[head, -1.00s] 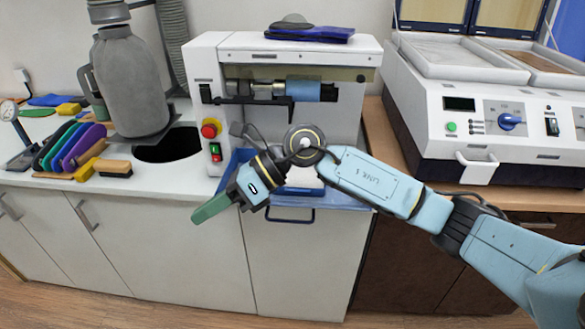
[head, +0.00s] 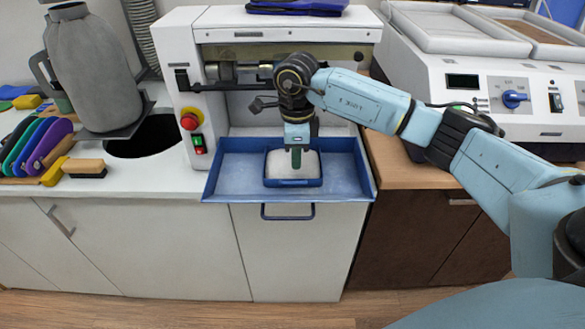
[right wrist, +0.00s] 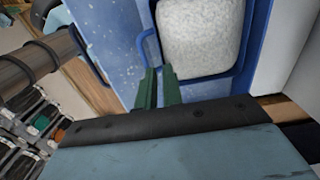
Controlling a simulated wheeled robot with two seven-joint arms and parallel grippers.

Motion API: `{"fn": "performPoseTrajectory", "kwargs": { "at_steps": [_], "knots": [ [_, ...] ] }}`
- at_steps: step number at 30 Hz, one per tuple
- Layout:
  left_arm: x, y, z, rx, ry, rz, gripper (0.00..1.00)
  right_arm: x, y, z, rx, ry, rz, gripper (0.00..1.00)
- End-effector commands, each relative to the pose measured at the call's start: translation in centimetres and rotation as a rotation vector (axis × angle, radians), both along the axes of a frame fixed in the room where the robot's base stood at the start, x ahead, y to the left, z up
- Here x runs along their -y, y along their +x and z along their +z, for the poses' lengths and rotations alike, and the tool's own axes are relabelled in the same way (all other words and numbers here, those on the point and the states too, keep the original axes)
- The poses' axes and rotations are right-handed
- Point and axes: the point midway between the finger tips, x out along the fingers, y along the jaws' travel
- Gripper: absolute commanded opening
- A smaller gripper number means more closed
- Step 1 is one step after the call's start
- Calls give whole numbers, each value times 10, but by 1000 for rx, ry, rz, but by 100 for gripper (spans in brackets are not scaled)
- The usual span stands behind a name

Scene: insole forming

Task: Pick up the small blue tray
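The small blue tray (head: 293,183) holds a white, grainy fill and sits inside a wider blue tray (head: 232,178) at the front of the white machine. My right gripper (head: 296,160) points down over the small tray in the head view. In the right wrist view the small tray (right wrist: 241,68) lies just beyond the green fingertips (right wrist: 159,70). My left gripper is not in view.
The machine (head: 180,62) rises behind the trays, with a red button (head: 190,121) at left. Brushes (head: 83,168) and coloured pieces (head: 40,145) lie on the left counter. A white console (head: 480,110) stands at right.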

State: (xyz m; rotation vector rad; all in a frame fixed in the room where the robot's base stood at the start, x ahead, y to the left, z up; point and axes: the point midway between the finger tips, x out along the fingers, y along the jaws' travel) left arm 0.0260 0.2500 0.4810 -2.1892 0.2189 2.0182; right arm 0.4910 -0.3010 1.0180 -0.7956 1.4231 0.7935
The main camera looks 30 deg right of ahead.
Motion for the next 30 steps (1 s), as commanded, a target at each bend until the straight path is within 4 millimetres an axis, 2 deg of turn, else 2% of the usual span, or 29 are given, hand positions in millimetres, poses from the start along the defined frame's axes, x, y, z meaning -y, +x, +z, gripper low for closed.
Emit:
{"fn": "performPoseTrajectory", "kwargs": {
  "at_steps": [5, 15, 24, 26, 30],
  "knots": [
    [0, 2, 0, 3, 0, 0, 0, 0, 0, -12, 0, 1, 1, 8],
    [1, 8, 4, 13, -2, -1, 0, 5, -2, -57, -1, 3, 1, 8],
    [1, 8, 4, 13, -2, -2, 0, 5, -1, -61, 2, 3, 2, 8],
    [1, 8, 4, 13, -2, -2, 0, 5, -1, -61, 2, 3, 2, 0],
    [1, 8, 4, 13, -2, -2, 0, 5, -1, -61, 2, 3, 1, 0]
  ]
}}
